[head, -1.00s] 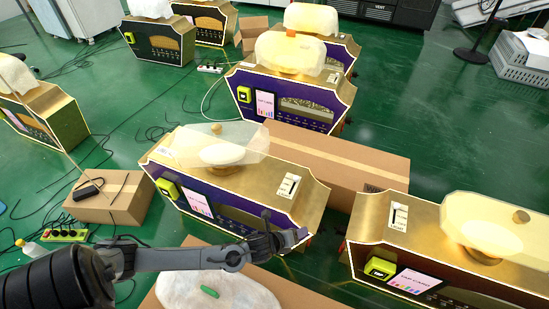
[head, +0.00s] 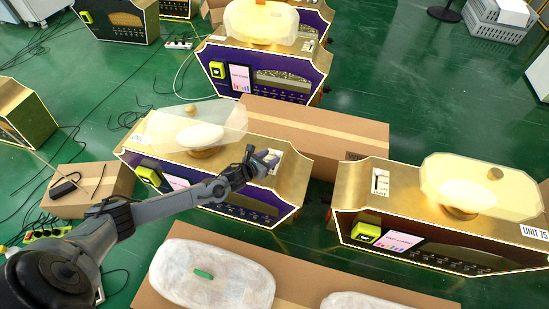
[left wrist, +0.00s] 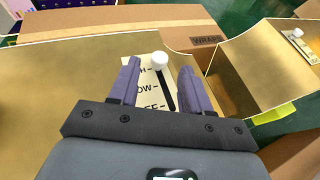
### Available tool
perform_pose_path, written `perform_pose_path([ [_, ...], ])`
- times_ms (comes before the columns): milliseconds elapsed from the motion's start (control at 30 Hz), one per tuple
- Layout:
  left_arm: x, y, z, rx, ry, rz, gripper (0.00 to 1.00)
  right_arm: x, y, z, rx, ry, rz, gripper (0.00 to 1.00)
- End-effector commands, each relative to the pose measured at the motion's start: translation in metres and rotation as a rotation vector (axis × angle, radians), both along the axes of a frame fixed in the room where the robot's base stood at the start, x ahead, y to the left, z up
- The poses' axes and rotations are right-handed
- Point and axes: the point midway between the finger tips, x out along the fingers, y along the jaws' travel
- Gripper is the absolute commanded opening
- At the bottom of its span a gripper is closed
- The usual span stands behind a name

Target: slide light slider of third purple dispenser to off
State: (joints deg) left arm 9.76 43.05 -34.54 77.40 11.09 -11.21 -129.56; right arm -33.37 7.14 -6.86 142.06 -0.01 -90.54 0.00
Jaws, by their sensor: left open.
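A purple dispenser with a gold top (head: 292,178) stands in the middle of the head view, its pale cover and dome on the left of the top. Its light slider plate (head: 275,157) is partly hidden by my left gripper (head: 262,164). In the left wrist view, the slider plate (left wrist: 151,82) has a dark slot and a white knob (left wrist: 160,61) at the HIGH end; the OFF end is nearer the gripper palm. My left gripper (left wrist: 157,64) is open, one finger on each side of the knob. Contact cannot be told. My right gripper is not in view.
A second gold-topped dispenser (head: 345,196) with its own slider stands to the right. A cardboard box (head: 320,132) lies behind, and another purple dispenser (head: 303,84) stands beyond it. White padded items (head: 215,275) lie on cardboard in front.

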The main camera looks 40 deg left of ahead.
Motion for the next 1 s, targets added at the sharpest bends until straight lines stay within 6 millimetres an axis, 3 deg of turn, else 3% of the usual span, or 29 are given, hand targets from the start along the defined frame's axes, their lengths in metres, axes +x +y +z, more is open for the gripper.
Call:
perform_pose_path([
  [100,0.016,0.0,-0.009,-0.002,-0.002,0.001,0.48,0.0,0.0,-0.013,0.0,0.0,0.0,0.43],
  [300,0.031,0.0,-0.014,-0.002,0.0,0.001,0.48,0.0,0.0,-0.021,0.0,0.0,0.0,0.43],
  [700,0.035,0.0,-0.014,-0.002,0.001,0.0,0.47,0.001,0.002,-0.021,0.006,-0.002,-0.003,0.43],
  [1000,0.035,0.0,-0.014,-0.002,0.001,0.0,0.01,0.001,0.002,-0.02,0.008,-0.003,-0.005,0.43],
])
